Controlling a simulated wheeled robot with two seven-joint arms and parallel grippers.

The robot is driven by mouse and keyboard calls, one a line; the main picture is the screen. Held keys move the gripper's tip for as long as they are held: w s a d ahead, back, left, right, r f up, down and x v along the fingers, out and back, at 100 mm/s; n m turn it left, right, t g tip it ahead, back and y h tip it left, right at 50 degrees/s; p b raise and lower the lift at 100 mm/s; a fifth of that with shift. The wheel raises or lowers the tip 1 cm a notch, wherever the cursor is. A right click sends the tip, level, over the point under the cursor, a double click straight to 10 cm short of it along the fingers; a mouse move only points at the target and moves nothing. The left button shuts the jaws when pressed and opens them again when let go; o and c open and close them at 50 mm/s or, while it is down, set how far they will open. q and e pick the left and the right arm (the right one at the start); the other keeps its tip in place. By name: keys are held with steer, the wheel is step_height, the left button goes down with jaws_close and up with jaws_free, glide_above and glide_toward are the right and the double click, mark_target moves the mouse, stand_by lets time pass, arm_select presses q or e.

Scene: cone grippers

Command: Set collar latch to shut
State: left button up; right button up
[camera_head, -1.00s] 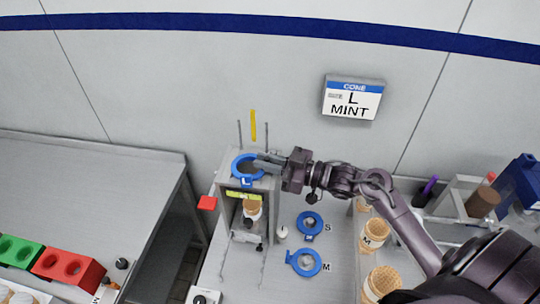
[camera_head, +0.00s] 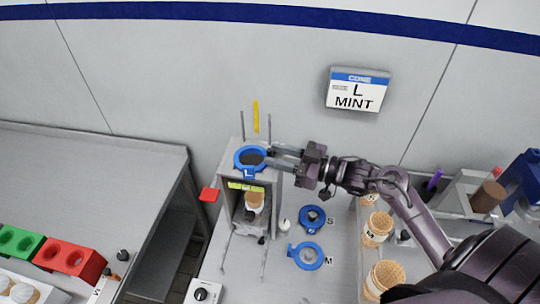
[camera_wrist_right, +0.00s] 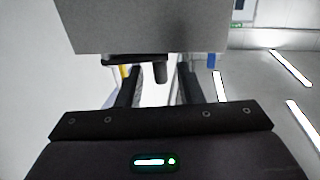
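The blue ring collar marked L (camera_head: 238,161) sits flat on top of the grey box stand (camera_head: 227,188); its dark centre shows. I cannot make out a separate latch or its setting. My right gripper (camera_head: 269,157) comes in from the right, with its fingertips at the collar's right edge; contact is unclear. In the right wrist view its two fingers (camera_wrist_right: 160,87) stand apart. A short dark peg (camera_wrist_right: 160,72) shows beyond and between them, under a large grey block (camera_wrist_right: 150,25); it does not look gripped. My left gripper is out of view.
Blue rings marked S (camera_head: 303,217) and M (camera_head: 292,256) lie on the counter right of the stand. Waffle cones (camera_head: 377,229) stand farther right under my right arm.

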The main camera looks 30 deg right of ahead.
steer(key=b+v, duration=0.1)
steer(key=v, duration=0.4)
stand_by(0.3)
steer(key=shift+s, duration=0.1)
